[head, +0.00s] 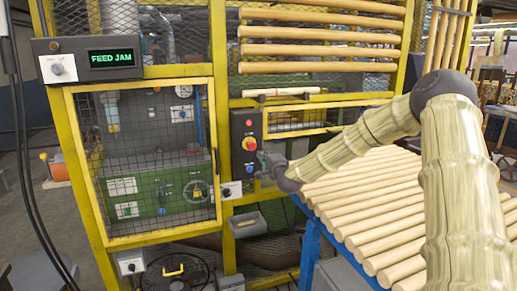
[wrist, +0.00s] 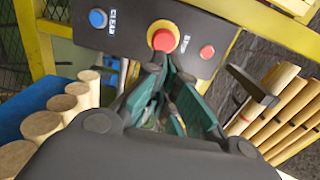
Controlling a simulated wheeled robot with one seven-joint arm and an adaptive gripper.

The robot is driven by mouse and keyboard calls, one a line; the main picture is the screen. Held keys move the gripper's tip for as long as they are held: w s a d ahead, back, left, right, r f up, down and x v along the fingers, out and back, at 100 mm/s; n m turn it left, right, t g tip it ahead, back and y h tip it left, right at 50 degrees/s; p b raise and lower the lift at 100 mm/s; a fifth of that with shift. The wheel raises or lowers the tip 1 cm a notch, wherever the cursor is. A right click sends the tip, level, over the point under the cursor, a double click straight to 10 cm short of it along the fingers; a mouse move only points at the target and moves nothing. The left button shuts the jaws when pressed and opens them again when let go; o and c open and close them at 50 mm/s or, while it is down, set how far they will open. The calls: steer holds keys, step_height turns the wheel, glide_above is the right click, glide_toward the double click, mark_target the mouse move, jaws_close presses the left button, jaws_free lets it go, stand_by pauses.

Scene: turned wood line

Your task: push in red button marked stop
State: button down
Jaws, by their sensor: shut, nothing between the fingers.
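A dark control box (head: 236,165) on the yellow frame carries a large red mushroom button on a yellow ring (head: 249,144), a small red button (head: 248,122) above it and a blue button below. In the wrist view the large red button (wrist: 163,39) is in the middle, the small red button (wrist: 207,52) to its right and the blue button (wrist: 98,18) to its left. The small labels are too blurred to read surely. My gripper (wrist: 168,72) is shut and empty, its tips close by the large red button. I cannot tell whether they touch. It also shows beside the box (head: 268,162).
A display (head: 113,58) reads FEED JAM. A closed mesh door (head: 145,235) stands left of the control box. Wooden rods lie on a blue-framed table (head: 309,247) to the right, under my arm. A grey bin (head: 248,225) hangs below the box.

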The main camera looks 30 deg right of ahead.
mark_target(251, 145)
steer(key=p+x, duration=0.2)
steer(key=x, duration=0.6)
steer(key=shift+p, duration=0.35)
steer(key=shift+b+x, duration=0.9)
steer(key=shift+b, duration=0.35)
steer(key=shift+r, duration=0.15)
steer(key=shift+s, duration=0.1)
